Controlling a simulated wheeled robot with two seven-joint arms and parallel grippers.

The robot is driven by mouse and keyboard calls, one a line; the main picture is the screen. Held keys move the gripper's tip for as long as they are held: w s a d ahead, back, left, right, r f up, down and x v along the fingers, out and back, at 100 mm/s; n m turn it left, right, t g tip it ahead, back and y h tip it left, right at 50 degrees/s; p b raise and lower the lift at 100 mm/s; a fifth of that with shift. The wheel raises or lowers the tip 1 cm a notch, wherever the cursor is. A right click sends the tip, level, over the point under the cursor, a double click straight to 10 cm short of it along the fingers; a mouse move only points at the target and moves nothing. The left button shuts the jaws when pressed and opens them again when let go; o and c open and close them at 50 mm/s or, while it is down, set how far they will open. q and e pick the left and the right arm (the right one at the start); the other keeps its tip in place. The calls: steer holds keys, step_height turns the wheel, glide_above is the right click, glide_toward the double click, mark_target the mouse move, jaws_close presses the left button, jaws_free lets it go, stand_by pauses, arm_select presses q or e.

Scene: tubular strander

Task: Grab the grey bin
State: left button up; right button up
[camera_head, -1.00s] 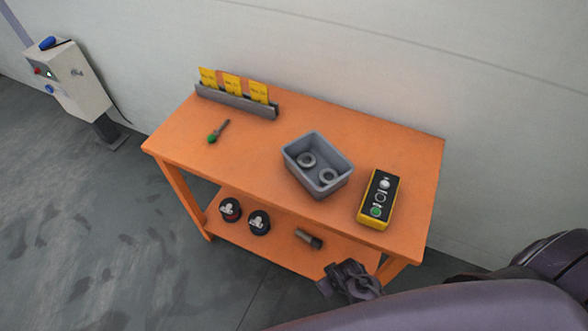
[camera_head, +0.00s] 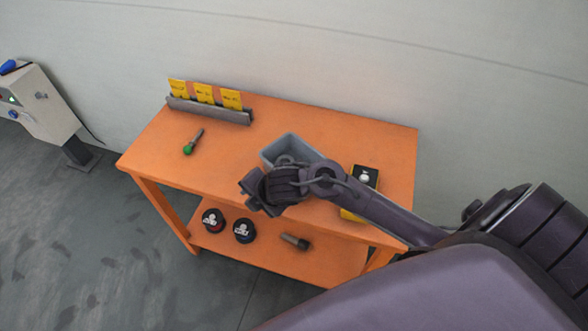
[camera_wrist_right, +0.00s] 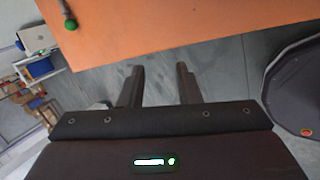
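The grey bin (camera_head: 300,146) sits on the orange table (camera_head: 350,130) near its middle. My right arm crosses in front of it in the head view and hides its near side and most of its inside. My right gripper (camera_head: 250,196) is in front of the bin, near the table's front edge. In the right wrist view my right gripper (camera_wrist_right: 159,75) is open, with nothing between its two fingers; the bin does not show there. My left gripper is not in view.
A yellow-and-black button box (camera_head: 365,178) is partly hidden behind my arm. A green-handled screwdriver (camera_head: 193,143) and a grey rack with yellow cards (camera_head: 212,109) are on the left. Round black-rimmed items (camera_head: 228,225) and a dark cylinder (camera_head: 295,241) lie on the lower shelf.

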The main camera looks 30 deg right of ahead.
steer(key=w+d+r+n+g+h, duration=0.15)
steer(key=d+r+n, duration=0.25)
steer(key=d+n, duration=0.95)
steer(key=a+f, duration=0.1)
steer(key=f, duration=0.1)
steer(key=w+a+f+n, duration=0.1)
steer(key=f, duration=0.1)
steer(key=w+a+f+n+g, duration=0.1)
steer(key=f, duration=0.1)
steer(key=shift+a+n+p, duration=0.2)
steer(key=shift+n+p, duration=0.05)
steer(key=shift+p, duration=0.15)
steer(key=shift+w+f, duration=0.3)
steer(key=shift+f, duration=0.2)
jaws_close()
steer(key=shift+a+r, duration=0.1)
steer(key=shift+r, duration=0.05)
